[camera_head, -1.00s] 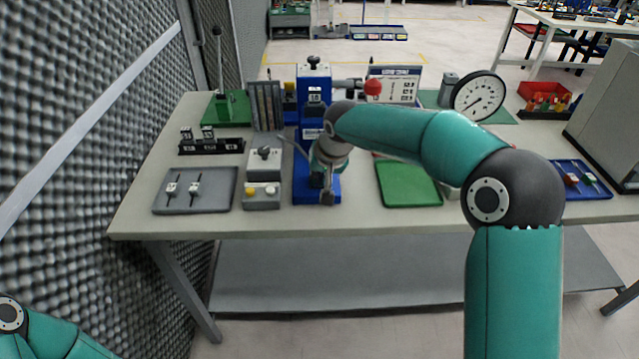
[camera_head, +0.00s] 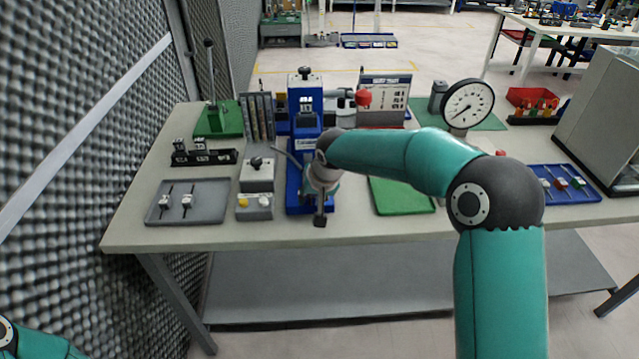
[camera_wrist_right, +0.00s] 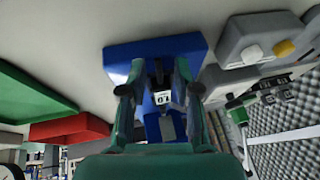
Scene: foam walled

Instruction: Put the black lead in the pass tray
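My right gripper (camera_head: 320,218) is over the front of a blue press-like fixture (camera_head: 305,120). The right wrist view shows its two teal fingers (camera_wrist_right: 159,75) apart, with the fixture's blue base (camera_wrist_right: 190,48) beyond them and nothing clearly gripped. Two leads with black wires and pale blocks (camera_head: 186,201) lie in the grey tray (camera_head: 215,212) at the left. I cannot tell whether one is the black lead. A green tray (camera_head: 398,198) lies right of the fixture; no label shows which tray is the pass tray. Only part of my left arm shows at the lower left; its gripper is out of frame.
A grey button box (camera_head: 254,207) stands left of the fixture. A red tray (camera_wrist_right: 72,128) lies beside the green one (camera_wrist_right: 30,100) in the wrist view. A blue tray with leads (camera_head: 585,194), a dial gauge (camera_head: 467,104) and a red bin (camera_head: 533,97) stand to the right.

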